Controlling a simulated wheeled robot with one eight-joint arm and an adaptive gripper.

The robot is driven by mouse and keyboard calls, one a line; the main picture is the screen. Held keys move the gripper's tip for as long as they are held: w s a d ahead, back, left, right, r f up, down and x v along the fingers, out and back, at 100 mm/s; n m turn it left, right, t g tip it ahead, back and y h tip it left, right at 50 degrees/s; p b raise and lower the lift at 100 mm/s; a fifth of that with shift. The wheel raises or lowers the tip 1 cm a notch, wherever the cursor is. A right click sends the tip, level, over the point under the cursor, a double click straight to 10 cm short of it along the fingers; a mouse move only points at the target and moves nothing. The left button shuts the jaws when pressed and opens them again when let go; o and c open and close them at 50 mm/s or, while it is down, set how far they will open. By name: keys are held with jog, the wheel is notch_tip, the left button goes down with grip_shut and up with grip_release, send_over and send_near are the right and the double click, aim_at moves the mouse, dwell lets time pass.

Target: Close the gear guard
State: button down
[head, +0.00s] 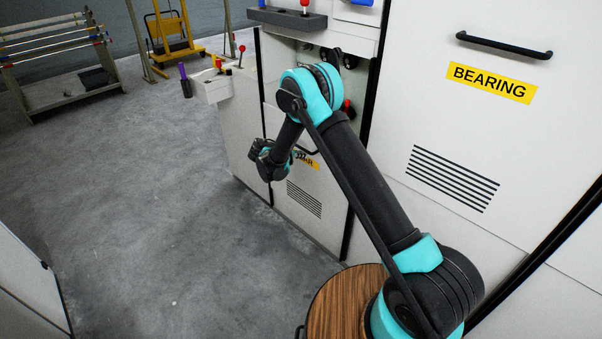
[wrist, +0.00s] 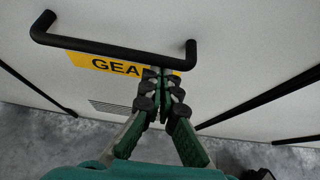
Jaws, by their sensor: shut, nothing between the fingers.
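The gear guard (head: 326,184) is a white panel low on the machine, with vent slots, a yellow label and a black handle. Above it, dark round parts (head: 348,60) show in an uncovered opening, partly behind my arm. In the wrist view the guard (wrist: 225,85) fills most of the picture. Its handle (wrist: 115,48) runs across the upper left, above the label (wrist: 95,62), which reads "GEA". My gripper (wrist: 160,73) is shut and empty, in front of the label's right end and just below the handle's right end. I cannot tell whether it touches the panel.
A white panel marked BEARING (head: 440,130), with its own black handle (head: 504,45), stands at the right. A white box (head: 212,88) with tools juts out to the left. A rack (head: 60,65) and a yellow lift (head: 172,35) stand at the back. The grey floor (head: 150,200) is clear.

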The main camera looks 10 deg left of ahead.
notch_tip(320, 180, up, 34)
jog(key=shift+r, duration=0.2)
jog(key=shift+w, duration=0.15)
